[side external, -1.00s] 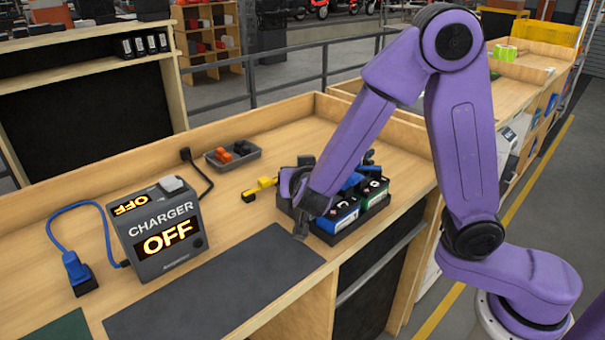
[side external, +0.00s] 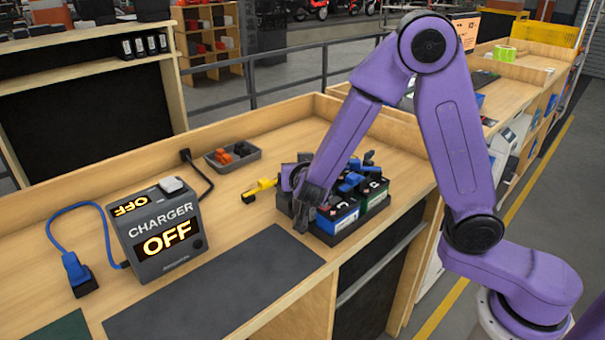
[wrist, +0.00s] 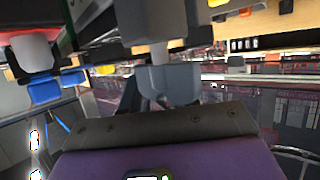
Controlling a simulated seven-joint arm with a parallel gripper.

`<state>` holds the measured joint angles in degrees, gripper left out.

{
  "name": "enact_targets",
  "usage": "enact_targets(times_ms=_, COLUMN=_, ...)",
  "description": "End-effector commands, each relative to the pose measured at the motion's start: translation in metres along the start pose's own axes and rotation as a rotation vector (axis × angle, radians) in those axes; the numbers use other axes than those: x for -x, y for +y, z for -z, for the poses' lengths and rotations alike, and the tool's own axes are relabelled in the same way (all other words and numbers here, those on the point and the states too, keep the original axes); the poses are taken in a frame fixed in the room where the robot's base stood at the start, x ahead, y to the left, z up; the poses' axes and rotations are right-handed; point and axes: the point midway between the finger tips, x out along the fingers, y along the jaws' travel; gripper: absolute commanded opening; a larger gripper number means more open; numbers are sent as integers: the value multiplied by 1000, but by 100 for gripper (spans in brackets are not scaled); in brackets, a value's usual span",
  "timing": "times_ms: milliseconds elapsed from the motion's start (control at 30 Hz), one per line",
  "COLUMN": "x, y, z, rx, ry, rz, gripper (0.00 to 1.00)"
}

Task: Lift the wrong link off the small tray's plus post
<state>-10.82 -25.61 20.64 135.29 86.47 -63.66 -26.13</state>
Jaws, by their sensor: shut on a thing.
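A black tray (side external: 338,238) on the bench holds several box-shaped batteries, among them one with a blue and white side (side external: 338,222). Blue parts (side external: 350,182) lie on top of them. My gripper (side external: 302,227) points down at the tray's left end, in front of the batteries. In the wrist view its grey fingers (wrist: 168,85) are close together. It is shut on a link, which is mostly hidden by the fingers. The plus post is not distinguishable, and I cannot tell whether the link touches it.
A charger (side external: 157,235) reading OFF stands to the left, with a blue plug (side external: 77,272) beside it. A grey tray (side external: 233,167) with orange and black parts and a yellow tool (side external: 260,188) lie behind. The dark mat (side external: 215,290) in front is bare.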

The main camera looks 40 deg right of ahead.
Motion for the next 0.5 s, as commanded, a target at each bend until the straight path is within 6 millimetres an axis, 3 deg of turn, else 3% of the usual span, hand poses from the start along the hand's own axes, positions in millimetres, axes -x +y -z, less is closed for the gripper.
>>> enact_targets(times_ms=267, x=2, y=0, z=4, rx=-2, ry=1, rz=0, gripper=0)
enact_targets(times_ms=500, x=10, y=0, z=25, rx=-6, ry=2, rz=2, gripper=0)
